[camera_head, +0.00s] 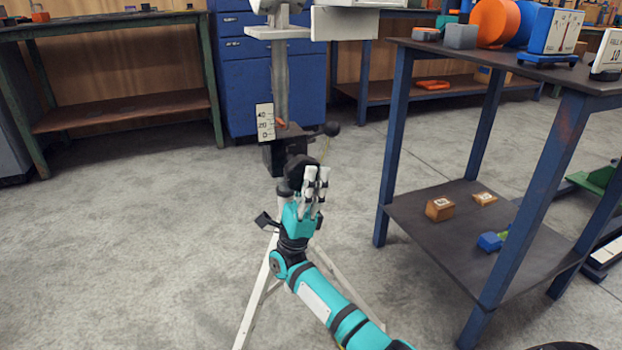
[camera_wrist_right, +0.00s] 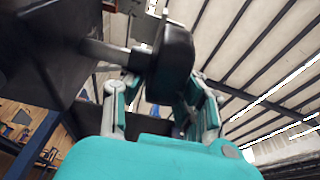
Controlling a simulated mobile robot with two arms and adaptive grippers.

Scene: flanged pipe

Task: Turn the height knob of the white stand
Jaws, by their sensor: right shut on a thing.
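The white stand has splayed white legs (camera_head: 255,293) and an upright post (camera_head: 280,85) that rises from a dark block. A scale plate (camera_head: 265,122) marked 0, 20 and 40 stands beside the post, with a small orange pointer near it. My right gripper (camera_head: 316,176) is shut on the black height knob (camera_head: 300,166) at the front of the block. In the right wrist view the round knob (camera_wrist_right: 172,60) sits between the fingers on a grey shaft. The fingers partly hide the knob in the head view. My left gripper is not in view.
A black ball-ended lever (camera_head: 331,129) sticks out right of the block, close above my gripper. A blue-legged table (camera_head: 455,65) with a lower shelf stands at the right. A green-framed bench (camera_head: 100,22) is at the back left. Floor left of the stand is clear.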

